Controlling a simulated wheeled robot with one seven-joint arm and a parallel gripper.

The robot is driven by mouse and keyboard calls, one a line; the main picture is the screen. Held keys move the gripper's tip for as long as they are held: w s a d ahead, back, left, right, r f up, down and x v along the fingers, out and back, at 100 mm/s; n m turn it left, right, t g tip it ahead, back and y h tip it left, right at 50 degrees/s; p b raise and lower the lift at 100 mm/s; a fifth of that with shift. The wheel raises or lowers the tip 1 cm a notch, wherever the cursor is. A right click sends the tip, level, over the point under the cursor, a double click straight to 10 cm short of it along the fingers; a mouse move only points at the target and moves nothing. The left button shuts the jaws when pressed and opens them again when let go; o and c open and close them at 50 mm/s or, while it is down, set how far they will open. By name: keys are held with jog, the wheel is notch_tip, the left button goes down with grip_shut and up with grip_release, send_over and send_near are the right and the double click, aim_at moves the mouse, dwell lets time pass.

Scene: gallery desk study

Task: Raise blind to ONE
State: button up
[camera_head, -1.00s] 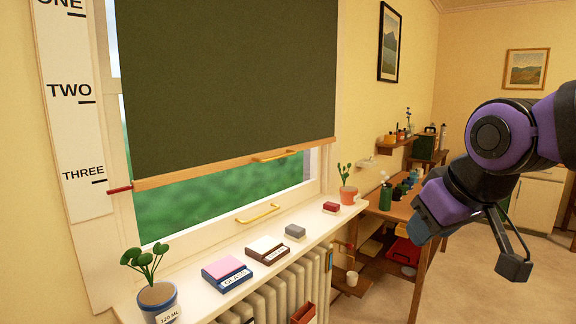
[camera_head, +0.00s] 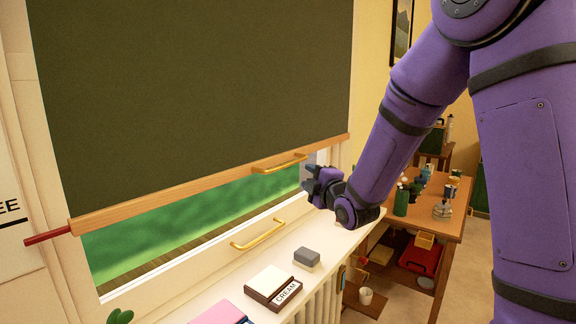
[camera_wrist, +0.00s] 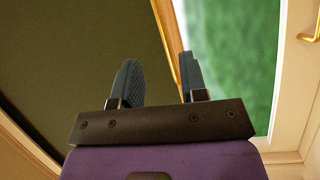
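The dark green blind (camera_head: 190,90) hangs over the window, with a wooden bottom rail (camera_head: 200,188). A brass handle (camera_head: 280,164) is fixed to the rail. A red pointer (camera_head: 48,236) sticks out from the rail's left end, slightly below the THREE mark on the white scale (camera_head: 12,250); the ONE mark is out of view now. My gripper (camera_head: 318,183) is just right of and below the handle, apart from it.
A second brass handle (camera_head: 258,233) is on the window frame below. The sill holds a grey block (camera_head: 306,257), a CREAM box (camera_head: 273,284) and a pink-topped pad (camera_head: 218,313). A wooden table (camera_head: 440,218) with bottles stands at the right.

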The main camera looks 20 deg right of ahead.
aim_at(289, 165)
jog(key=shift+n+t+y, duration=0.4)
jog(key=shift+n+t, duration=0.1)
jog(key=shift+n, duration=0.4)
jog(key=x, duration=0.7)
jog(key=f+x, duration=0.1)
jog(key=x, duration=0.3)
jog(key=shift+w+a, duration=0.25)
jog(key=shift+a, duration=0.1)
jog(key=shift+c, duration=0.5)
grip_shut()
